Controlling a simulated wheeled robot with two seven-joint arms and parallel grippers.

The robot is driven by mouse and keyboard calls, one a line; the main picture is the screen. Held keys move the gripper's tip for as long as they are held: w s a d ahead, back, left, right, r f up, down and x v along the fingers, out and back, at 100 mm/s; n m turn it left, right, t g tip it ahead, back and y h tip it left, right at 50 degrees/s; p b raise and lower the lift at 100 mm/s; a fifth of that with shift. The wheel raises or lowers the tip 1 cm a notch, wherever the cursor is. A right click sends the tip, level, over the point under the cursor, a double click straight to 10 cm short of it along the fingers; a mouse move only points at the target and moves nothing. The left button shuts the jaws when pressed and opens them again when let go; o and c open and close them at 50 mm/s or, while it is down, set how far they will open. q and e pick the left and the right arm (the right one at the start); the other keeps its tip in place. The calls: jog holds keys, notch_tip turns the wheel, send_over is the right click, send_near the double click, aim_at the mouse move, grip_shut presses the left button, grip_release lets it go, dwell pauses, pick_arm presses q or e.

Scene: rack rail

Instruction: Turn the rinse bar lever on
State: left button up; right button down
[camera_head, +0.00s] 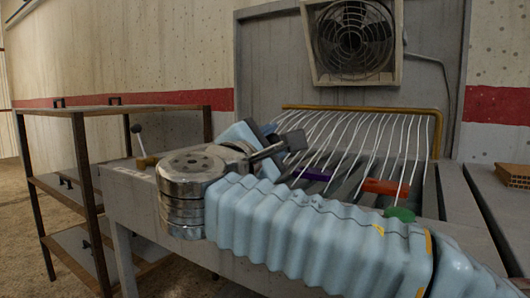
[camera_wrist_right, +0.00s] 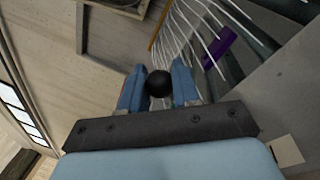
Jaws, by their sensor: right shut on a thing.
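The brass rinse bar (camera_head: 360,108) runs along the back of the grey trough, and many thin white lines like water jets fan forward from it. My right gripper (camera_wrist_right: 158,88) is shut on a black ball knob (camera_wrist_right: 160,83), which sits between its blue fingertips in the right wrist view. In the head view my right gripper (camera_head: 258,138) is left of the white lines, and the held knob is hidden there. A separate lever (camera_head: 138,138) with a black knob, pale stem and brass base stands at the trough's left end, apart from the gripper. My left gripper is not in view.
A purple block (camera_head: 315,174), a red block (camera_head: 385,187) and a green piece (camera_head: 399,214) lie under the white lines. A fan (camera_head: 354,38) hangs above. A shelf rack (camera_head: 80,190) stands at left, and a brown perforated block (camera_head: 513,175) lies at right.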

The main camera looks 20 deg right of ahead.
jog(key=shift+s+d+f+m+b, duration=0.1)
jog(key=shift+s+f+m+b, duration=0.1)
jog(key=shift+m+b, duration=0.2)
jog(key=c, duration=0.9)
grip_release()
jog(key=shift+o, duration=0.2)
jog(key=v, duration=1.4)
jog(key=shift+p, duration=0.35)
jog(key=shift+w, duration=0.1)
